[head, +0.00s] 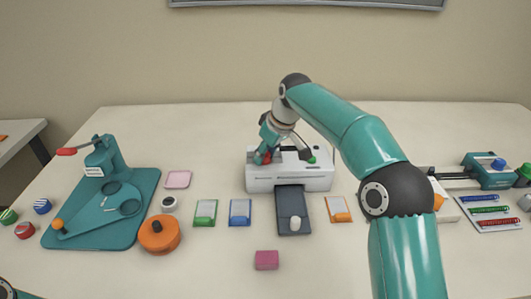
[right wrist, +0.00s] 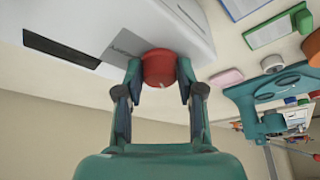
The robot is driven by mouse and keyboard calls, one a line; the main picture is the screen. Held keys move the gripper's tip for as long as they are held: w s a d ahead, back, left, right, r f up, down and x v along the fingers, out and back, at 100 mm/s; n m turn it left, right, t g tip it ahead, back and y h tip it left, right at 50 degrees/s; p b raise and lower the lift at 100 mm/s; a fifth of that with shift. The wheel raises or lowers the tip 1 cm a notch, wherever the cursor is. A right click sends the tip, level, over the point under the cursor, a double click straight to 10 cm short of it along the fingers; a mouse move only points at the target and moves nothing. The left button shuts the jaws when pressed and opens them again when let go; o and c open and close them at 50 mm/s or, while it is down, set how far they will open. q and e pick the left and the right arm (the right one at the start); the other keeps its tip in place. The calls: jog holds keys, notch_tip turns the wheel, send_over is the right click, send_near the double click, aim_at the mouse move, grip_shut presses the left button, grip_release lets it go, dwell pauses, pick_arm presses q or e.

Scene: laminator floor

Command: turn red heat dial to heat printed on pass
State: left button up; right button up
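The white laminator (head: 290,180) stands at mid table, with a dark slot on top and a dark grey tray (head: 291,198) in front. The red heat dial (head: 267,157) is on its top left, mostly hidden by my right gripper (head: 262,156) in the head view. In the right wrist view the red dial (right wrist: 159,66) sits between the two fingertips of my right gripper (right wrist: 160,80), which appear to press its sides. Green, blue and orange framed cards (head: 205,212) lie around the tray. Any heat print on them is too small to read. My left gripper is out of view.
A teal press (head: 98,208) and an orange round container (head: 159,234) stand at the left. A pink block (head: 266,260) lies in front. A teal-ended device (head: 489,172) and a tray of coloured coils (head: 489,212) are at the right. The table behind the laminator is clear.

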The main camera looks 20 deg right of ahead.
jog(key=c, duration=0.3)
jog(key=shift+r+m, duration=0.1)
jog(key=shift+m, duration=0.2)
jog(key=m+h, duration=0.1)
jog(key=m, duration=0.1)
jog(key=m+h+p, duration=0.1)
jog(key=m, duration=0.2)
jog(key=shift+a+t, duration=0.15)
jog(key=shift+t, duration=0.15)
jog(key=m+h+p, duration=0.2)
jog(key=m, duration=0.4)
jog(key=shift+a, duration=0.1)
jog(key=shift+w+h, duration=0.1)
jog(key=shift+h, duration=0.2)
jog(key=o, duration=1.1)
